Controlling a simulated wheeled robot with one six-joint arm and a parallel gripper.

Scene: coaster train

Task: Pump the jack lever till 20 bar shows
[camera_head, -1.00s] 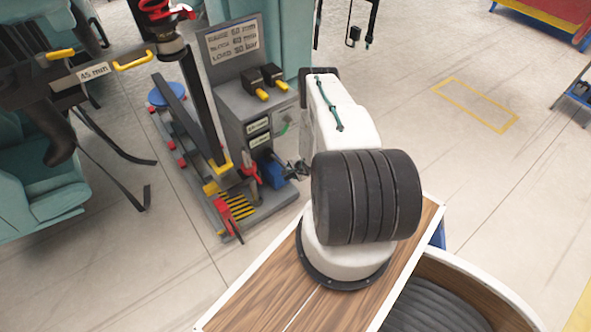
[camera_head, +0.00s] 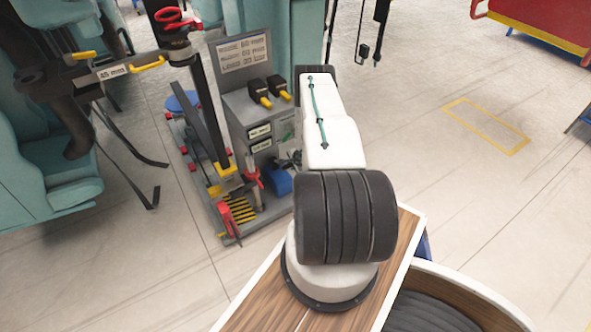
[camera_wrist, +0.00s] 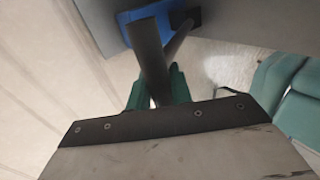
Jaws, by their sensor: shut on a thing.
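In the wrist view my gripper (camera_wrist: 157,88) has its green fingers shut on the dark bar of the jack lever (camera_wrist: 149,48). A thinner dark rod runs from behind this bar towards a dark block on the blue pump body (camera_wrist: 150,14). In the head view the blue pump body (camera_head: 279,181) sits low at the right end of the jack stand. My arm hides most of the lever and the gripper there. A small dial with a green mark (camera_head: 286,131) shows partly on the grey cabinet; its reading is too small to tell.
The grey cabinet (camera_head: 238,95) carries a sign (camera_head: 243,52) and two black blocks with yellow ends (camera_head: 264,92). A red clamp-like part (camera_head: 229,221) stands at the base front. Teal seats (camera_head: 45,185) hang at the left with loose straps.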

